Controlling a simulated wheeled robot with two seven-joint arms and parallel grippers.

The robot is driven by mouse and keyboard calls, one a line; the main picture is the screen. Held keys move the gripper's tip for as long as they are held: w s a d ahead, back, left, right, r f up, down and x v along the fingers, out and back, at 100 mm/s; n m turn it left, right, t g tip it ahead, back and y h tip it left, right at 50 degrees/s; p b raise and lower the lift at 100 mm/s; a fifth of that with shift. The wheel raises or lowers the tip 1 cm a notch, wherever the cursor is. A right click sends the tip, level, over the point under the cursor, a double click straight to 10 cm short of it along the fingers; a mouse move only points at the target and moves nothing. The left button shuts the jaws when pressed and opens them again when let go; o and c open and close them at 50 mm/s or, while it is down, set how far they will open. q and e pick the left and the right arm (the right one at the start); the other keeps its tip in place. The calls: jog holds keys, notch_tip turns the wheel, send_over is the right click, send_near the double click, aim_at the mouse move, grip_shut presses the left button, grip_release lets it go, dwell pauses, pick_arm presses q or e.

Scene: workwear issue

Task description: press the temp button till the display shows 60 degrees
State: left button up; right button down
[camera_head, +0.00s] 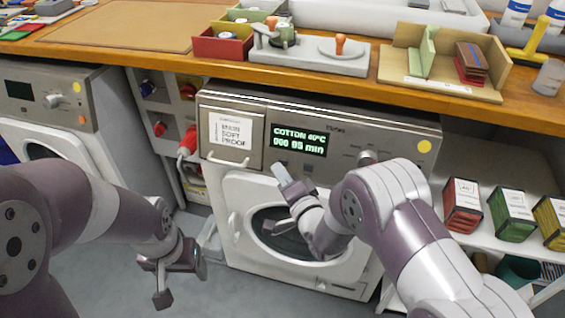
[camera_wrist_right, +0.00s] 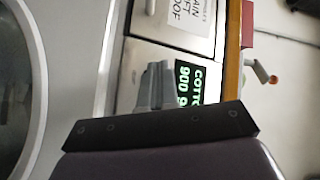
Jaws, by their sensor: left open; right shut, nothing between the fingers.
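The middle washing machine (camera_head: 228,190) has a green-lit display (camera_head: 299,141) that appears to read COTTON 40°C, with a minutes line below. Small dark buttons (camera_head: 308,168) sit under the display; their labels are too small to read. My right gripper (camera_head: 280,170) is shut and empty, its fingertips just below the display's left part, close to the panel. I cannot tell whether they touch a button. In the right wrist view the shut fingers (camera_wrist_right: 155,80) point at the panel beside the partly hidden display (camera_wrist_right: 188,80). My left gripper (camera_head: 176,278) is open and empty, low at the left.
A dial (camera_head: 367,158) is right of the display, and a labelled drawer (camera_head: 234,135) is left of it. The wooden counter (camera_head: 180,70) overhangs above. Another washer (camera_head: 50,95) stands left; a shelf with several boxes (camera_head: 512,212) stands right.

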jog(key=shift+w, duration=0.15)
dwell(0.7)
jog(key=shift+w+d+f, duration=0.1)
jog(key=shift+w+d, duration=0.05)
jog(key=shift+w, duration=0.1)
jog(key=shift+w+d+f+b, duration=0.1)
jog(key=shift+w+b, duration=0.2)
jog(key=shift+b, duration=0.1)
dwell(0.4)
jog(key=shift+s, duration=0.15)
jog(key=shift+s+r+p, duration=0.15)
jog(key=shift+r+p, duration=0.05)
jog(key=shift+p, duration=0.1)
jog(key=shift+s+a, duration=0.2)
jog(key=shift+s, duration=0.2)
